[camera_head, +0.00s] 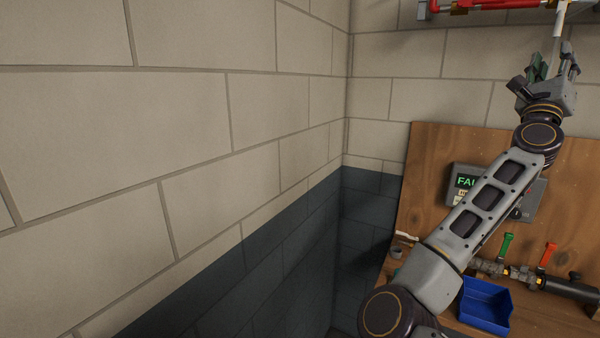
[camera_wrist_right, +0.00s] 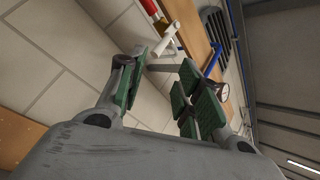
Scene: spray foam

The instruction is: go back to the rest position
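My right gripper (camera_head: 553,58) is raised at the upper right of the head view, in front of the block wall and above the wooden board. In the right wrist view its green-padded fingers (camera_wrist_right: 163,66) stand apart, with nothing clearly held between them. A white T-shaped piece (camera_wrist_right: 175,42) shows just past the fingertips in the wrist view; a white stem (camera_head: 560,20) also shows above the gripper in the head view. Whether it touches a finger cannot be told. My left arm and gripper are not in the head view.
A display box (camera_head: 465,182) with green letters is on the wooden board (camera_head: 428,165), partly behind my right arm. Below are a pipe with green (camera_head: 506,246) and red (camera_head: 548,254) handles and a blue bin (camera_head: 486,306). Red parts (camera_head: 470,5) are overhead. The left is bare wall.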

